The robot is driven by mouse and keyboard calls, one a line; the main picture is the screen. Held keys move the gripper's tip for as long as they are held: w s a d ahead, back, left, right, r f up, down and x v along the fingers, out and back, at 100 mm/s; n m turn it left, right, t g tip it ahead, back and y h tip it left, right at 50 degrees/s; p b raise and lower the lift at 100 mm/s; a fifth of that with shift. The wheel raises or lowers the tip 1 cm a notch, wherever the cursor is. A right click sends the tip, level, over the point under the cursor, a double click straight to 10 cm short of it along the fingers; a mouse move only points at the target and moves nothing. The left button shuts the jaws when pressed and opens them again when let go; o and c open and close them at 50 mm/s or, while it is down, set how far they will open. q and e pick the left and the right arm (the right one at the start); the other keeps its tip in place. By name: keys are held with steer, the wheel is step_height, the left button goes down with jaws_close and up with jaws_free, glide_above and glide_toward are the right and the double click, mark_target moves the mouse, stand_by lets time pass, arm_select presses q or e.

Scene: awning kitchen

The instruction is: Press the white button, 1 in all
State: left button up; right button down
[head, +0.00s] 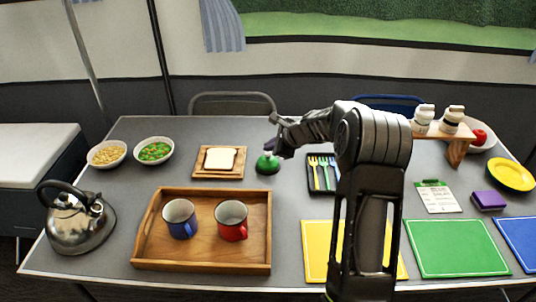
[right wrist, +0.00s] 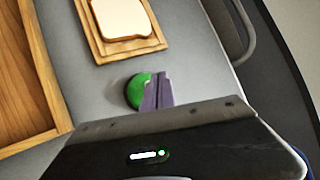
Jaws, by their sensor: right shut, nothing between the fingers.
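A green dome-shaped button (head: 267,165) sits on the grey table, right of the bread board. It also shows in the right wrist view (right wrist: 136,90), partly hidden by my fingers. No white button shows; this button looks green. My right gripper (head: 274,150) is shut and empty, pointing down at the top of the button. In the right wrist view its closed fingertips (right wrist: 157,92) overlap the dome's right side. They look to be at or very close to it; I cannot tell for sure whether they touch. My left gripper is not in view.
A bread slice lies on a wooden board (head: 216,175) left of the button. A wooden tray (head: 150,245) with two mugs stands in front. A dark cutlery tray (head: 311,184) is to the right, partly behind my arm. A kettle (head: 78,225) stands far left.

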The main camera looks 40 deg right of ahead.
mark_target(270, 154)
steer(key=shift+f+b, duration=0.45)
steer(key=shift+f, duration=0.05)
stand_by(0.7)
steer(key=shift+r, duration=0.1)
steer(key=shift+r+p, duration=0.85)
steer(key=shift+r, duration=0.1)
steer(key=shift+r+p, duration=2.2)
steer(key=shift+r, duration=0.2)
